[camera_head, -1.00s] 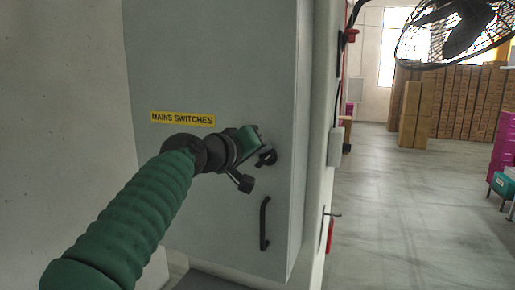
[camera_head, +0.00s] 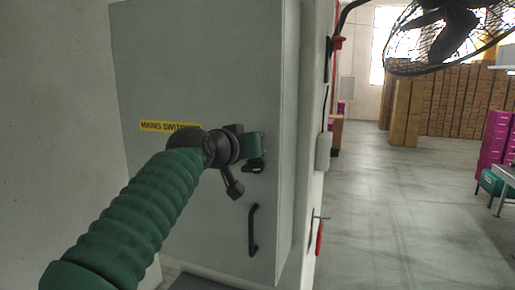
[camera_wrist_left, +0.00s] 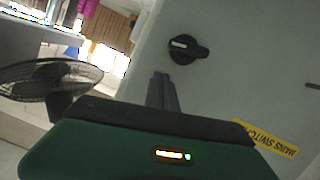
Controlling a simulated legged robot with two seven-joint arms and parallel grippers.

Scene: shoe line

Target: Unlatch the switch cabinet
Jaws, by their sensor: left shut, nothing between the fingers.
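The grey switch cabinet (camera_head: 190,65) stands closed against the wall, with a yellow "MAINS SWITCHES" label (camera_head: 152,126) partly behind my arm. Its black latch knob (camera_head: 255,167) is on the right side of the door, above a black bar handle (camera_head: 253,230). In the left wrist view the knob (camera_wrist_left: 187,48) has a pale mark on its left end. My left gripper (camera_wrist_left: 162,76) is shut and empty, its fingertips beside the knob with a visible gap in that view. In the head view its green body is just above the knob and its fingertips are hidden. My right gripper is not in view.
A black fan (camera_head: 445,35) hangs at the upper right. A pipe and a grey box (camera_head: 323,150) are on the wall edge right of the cabinet. Stacked cartons (camera_head: 455,100) and pink crates (camera_head: 493,150) stand farther back. The floor (camera_head: 380,220) at right is clear.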

